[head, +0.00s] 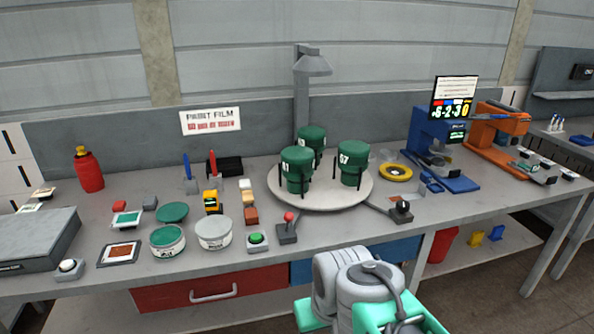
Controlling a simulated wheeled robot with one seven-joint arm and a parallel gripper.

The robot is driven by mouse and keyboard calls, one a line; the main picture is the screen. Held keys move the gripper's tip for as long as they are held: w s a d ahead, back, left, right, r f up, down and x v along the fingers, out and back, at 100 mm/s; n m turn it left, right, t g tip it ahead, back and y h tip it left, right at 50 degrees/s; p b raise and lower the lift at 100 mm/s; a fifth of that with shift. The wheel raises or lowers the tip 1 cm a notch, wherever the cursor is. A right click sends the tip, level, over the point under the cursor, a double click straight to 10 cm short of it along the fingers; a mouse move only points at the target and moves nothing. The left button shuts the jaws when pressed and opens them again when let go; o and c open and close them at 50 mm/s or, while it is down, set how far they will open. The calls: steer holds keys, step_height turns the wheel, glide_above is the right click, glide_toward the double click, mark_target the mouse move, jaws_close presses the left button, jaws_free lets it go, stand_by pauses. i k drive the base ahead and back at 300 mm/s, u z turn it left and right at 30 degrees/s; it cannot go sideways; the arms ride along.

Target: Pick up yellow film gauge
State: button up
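A small yellow and black device (212,202), which looks like the yellow film gauge, stands on the grey workbench (330,230) left of the middle. It is behind the white round can (213,233) and left of a column of small coloured blocks (247,198). My arm shows at the bottom middle, in front of the bench and well apart from the gauge. The fingers of my gripper cannot be made out in the head view.
A round turntable (320,195) with three green cylinders (353,163) stands right of the gauge. A red-knobbed lever (288,228) and a green button box (257,242) are near the front edge. Red and blue markers (212,163) stand upright behind the gauge.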

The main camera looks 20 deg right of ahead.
mark_target(210, 198)
steer(key=u, duration=0.05)
steer(key=i, duration=0.55)
steer(key=u, duration=0.55)
steer(key=i, duration=0.85)
steer(key=u, duration=1.4)
steer(key=i, duration=0.5)
steer(key=u, duration=0.55)
